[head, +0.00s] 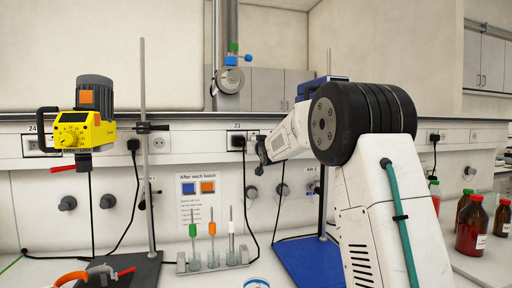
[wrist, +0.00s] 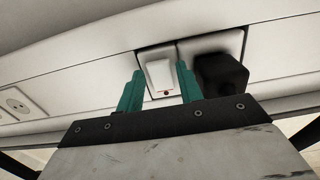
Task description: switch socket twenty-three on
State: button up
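The label 23 (head: 237,127) is on the wall trunking in the head view, above a black plug (head: 236,142). In the wrist view, a white rocker switch (wrist: 159,76) with a small red dot near its lower edge shows between my gripper's teal fingers. A black plug (wrist: 221,73) sits just right of the switch there. My gripper (wrist: 160,78) is open, its two fingertips apart with nothing held between them. Whether the fingertips touch the switch or its frame I cannot tell. In the head view, my gripper (head: 262,153) is close to the trunking, right of the plug; its fingertips are unclear.
A yellow stirrer motor (head: 83,130) on a stand is at left, near the label 24 (head: 32,129). A rack (head: 213,262) with several stoppered tubes stands below. A blue stand base (head: 312,264) and brown bottles (head: 472,229) are at right. A socket (wrist: 15,103) shows in the wrist view.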

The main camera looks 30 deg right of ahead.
jog(key=c, duration=0.7)
jog(key=shift+f+t, duration=0.3)
jog(key=shift+t, duration=0.1)
jog(key=shift+w+f+t+h, duration=0.1)
jog(key=shift+t+h, duration=0.1)
jog(key=shift+t, duration=0.4)
jog(key=shift+w+f+t+h, duration=0.1)
jog(key=shift+t+h, duration=0.1)
jog(key=shift+t, duration=0.4)
jog(key=o, duration=0.7)
jog(key=shift+s, duration=0.1)
jog(key=v, duration=0.7)
jog(key=shift+s, duration=0.35)
